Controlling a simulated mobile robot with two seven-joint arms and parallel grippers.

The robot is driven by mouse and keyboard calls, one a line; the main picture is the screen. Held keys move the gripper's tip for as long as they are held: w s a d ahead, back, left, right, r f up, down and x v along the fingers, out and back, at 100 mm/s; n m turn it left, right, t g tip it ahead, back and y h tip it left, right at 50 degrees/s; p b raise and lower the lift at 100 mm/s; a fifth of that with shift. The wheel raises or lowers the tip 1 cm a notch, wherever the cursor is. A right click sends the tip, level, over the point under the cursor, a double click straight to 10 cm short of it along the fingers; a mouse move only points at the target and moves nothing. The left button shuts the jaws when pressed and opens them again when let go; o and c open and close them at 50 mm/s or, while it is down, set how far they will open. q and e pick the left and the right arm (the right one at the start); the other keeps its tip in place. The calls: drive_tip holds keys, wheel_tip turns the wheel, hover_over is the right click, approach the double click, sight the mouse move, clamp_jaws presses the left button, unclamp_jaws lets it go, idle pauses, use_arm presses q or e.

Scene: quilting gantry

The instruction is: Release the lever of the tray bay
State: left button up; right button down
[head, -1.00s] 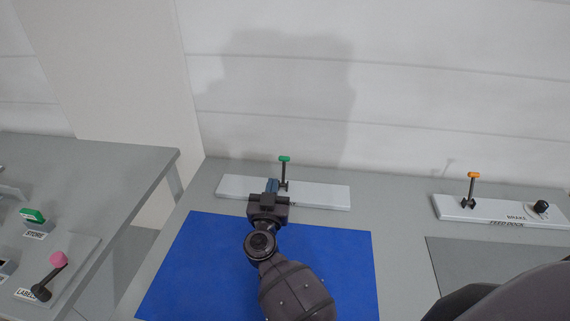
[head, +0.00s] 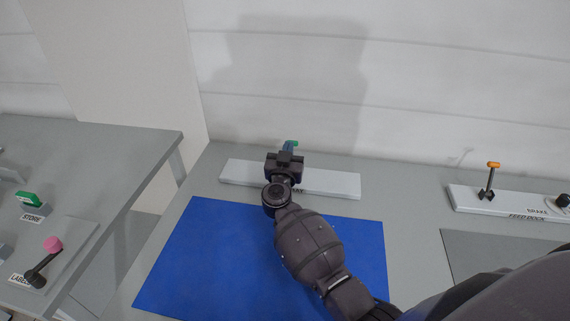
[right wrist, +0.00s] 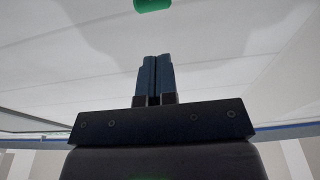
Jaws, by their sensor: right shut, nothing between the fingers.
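The lever with the green knob (head: 292,143) stands at the back of the table on a white base plate (head: 335,182). The plate's label is mostly hidden by my right arm, so I cannot read it. My right gripper (head: 288,148) is shut and empty, in front of the lever, and its fingers overlap the lever's shaft in the head view. In the right wrist view the green knob (right wrist: 153,4) shows at the top edge, beyond the closed blue fingertips (right wrist: 157,58), with a visible gap between. Whether the fingers touch the shaft is hidden. My left gripper is out of view.
A blue mat (head: 210,250) lies under my right arm. A side table at left carries a pink-knobbed lever (head: 52,244) and a green handle (head: 28,198). A white wall stands behind.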

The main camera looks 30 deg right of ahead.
drive_tip(key=w+d+f+b, duration=0.1)
drive_tip(key=w+d+f, duration=0.1)
drive_tip(key=w, duration=0.1)
drive_tip(key=shift+d+f+b, duration=0.1)
drive_tip(key=shift+f+b, duration=0.1)
drive_tip(key=shift+b, duration=0.15)
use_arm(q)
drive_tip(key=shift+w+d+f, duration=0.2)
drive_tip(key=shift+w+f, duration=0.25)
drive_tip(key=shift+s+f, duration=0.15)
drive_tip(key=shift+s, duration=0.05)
use_arm(e)
drive_tip(key=shift+r, duration=0.1)
